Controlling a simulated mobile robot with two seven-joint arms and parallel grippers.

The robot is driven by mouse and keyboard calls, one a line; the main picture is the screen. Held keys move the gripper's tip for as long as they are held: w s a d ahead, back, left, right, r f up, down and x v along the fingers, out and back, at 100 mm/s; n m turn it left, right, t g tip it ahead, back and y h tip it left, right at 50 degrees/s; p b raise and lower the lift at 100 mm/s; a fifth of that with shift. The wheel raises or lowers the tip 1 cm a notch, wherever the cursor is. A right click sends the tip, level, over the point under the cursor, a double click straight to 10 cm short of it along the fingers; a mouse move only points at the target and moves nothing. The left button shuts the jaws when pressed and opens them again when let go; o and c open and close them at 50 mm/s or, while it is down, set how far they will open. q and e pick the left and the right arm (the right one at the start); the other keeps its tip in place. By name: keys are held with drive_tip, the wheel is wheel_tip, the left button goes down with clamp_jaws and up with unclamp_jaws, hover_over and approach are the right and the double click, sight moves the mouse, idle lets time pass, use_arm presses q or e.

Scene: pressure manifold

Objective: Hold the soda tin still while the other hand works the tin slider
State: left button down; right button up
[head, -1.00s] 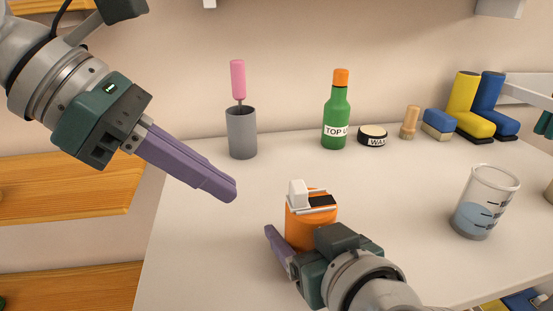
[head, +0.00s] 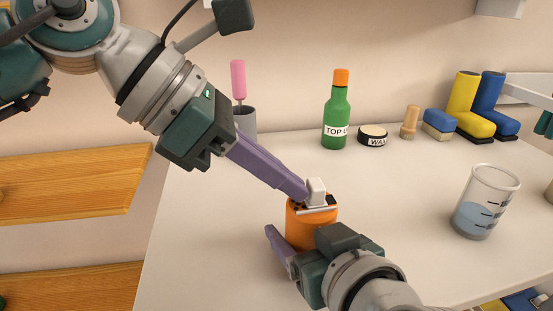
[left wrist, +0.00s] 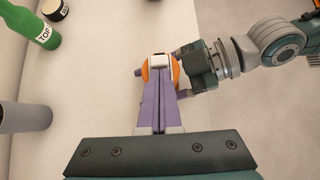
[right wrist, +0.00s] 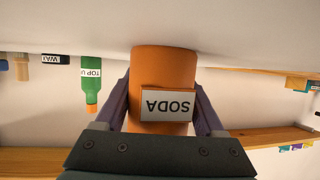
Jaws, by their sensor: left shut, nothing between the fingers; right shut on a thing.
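The orange soda tin (head: 299,230) stands on the white table, and its SODA label shows in the right wrist view (right wrist: 168,104). My right gripper (right wrist: 163,108) is shut around the tin's sides. The white tin slider (head: 316,190) is a raised tab on the tin's top, now toward its right side in the head view. My left gripper (head: 303,194) is shut and empty, its fingertips against or right beside the slider's left side. In the left wrist view the fingertips (left wrist: 159,70) reach the white slider (left wrist: 159,60); exact contact is hard to tell.
A grey cup (head: 247,122) with a pink-handled tool stands behind my left gripper. A green bottle (head: 336,120), a wax tin (head: 372,136) and a brush (head: 410,122) line the back. A beaker (head: 484,205) of blue liquid stands right. The table between is clear.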

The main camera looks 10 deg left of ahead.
sight(289, 204)
use_arm(q)
drive_tip(key=shift+w+d, duration=0.25)
drive_tip(key=shift+d, duration=0.5)
drive_tip(key=a, duration=0.1)
drive_tip(key=s+a, duration=0.1)
drive_tip(key=a, duration=0.2)
drive_tip(key=shift+s+a+r, duration=0.2)
drive_tip(key=shift+a+r, duration=0.05)
drive_tip(key=shift+a, duration=0.1)
drive_tip(key=v, duration=0.9)
drive_tip(key=shift+r, duration=0.2)
drive_tip(key=shift+d, duration=0.1)
use_arm(e)
drive_tip(key=o, duration=1.5)
